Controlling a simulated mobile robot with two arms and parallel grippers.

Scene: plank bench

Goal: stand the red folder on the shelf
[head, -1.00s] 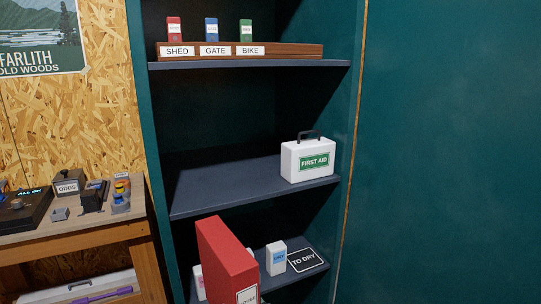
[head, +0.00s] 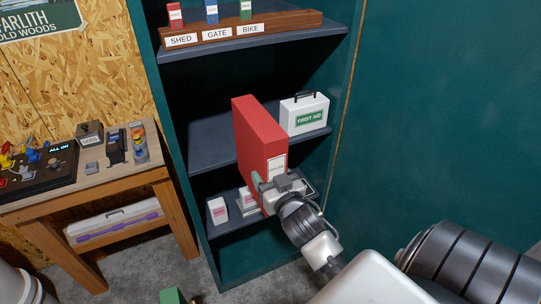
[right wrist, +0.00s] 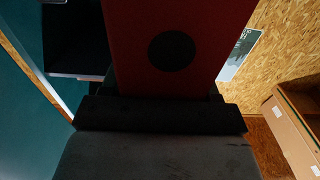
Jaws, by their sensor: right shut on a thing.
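The red folder (head: 260,135) is upright in the head view, in front of the shelf unit. My right gripper (head: 268,186) is shut on the lower part of its spine, below a white label. In the right wrist view the folder (right wrist: 130,40) fills the top middle, with a dark round hole in it. The middle shelf (head: 205,150) is behind the folder, with bare room to the left of a white first aid box (head: 305,117). I cannot tell whether the folder touches the shelf. My left gripper is not in view.
The top shelf (head: 250,43) holds a wooden rack (head: 290,23) with small red, blue and green items. The low shelf holds small white boxes (head: 217,210). A workbench (head: 110,185) with tools stands at the left.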

